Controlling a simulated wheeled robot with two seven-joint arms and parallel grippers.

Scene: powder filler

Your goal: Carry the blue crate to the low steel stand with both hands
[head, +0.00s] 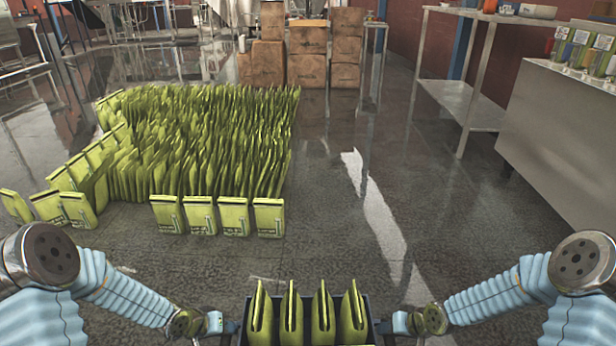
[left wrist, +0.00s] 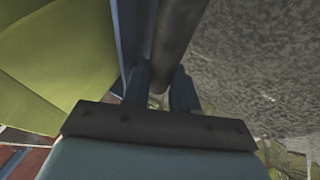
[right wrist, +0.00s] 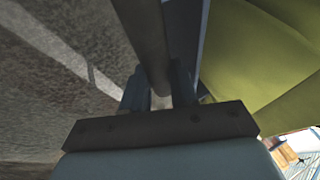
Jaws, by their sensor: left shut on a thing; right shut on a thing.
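The dark blue crate (head: 246,318) is at the bottom middle of the head view, with several green packets (head: 291,315) standing in it. Its lower part is cut off by the frame. My left gripper (head: 228,326) is shut on the crate's left side; in the left wrist view (left wrist: 158,92) its fingers close around a dark bar beside the blue wall (left wrist: 127,35). My right gripper (head: 391,325) is shut on the right side; in the right wrist view (right wrist: 158,92) its fingers hold a similar bar. I cannot tell surely which steel piece is the low stand.
Many green packets (head: 205,135) stand on the floor ahead to the left. Brown boxes (head: 308,55) are stacked at the back. A steel table with a lower shelf (head: 465,100) and a steel cabinet (head: 560,130) stand at the right. The floor (head: 350,220) straight ahead is clear.

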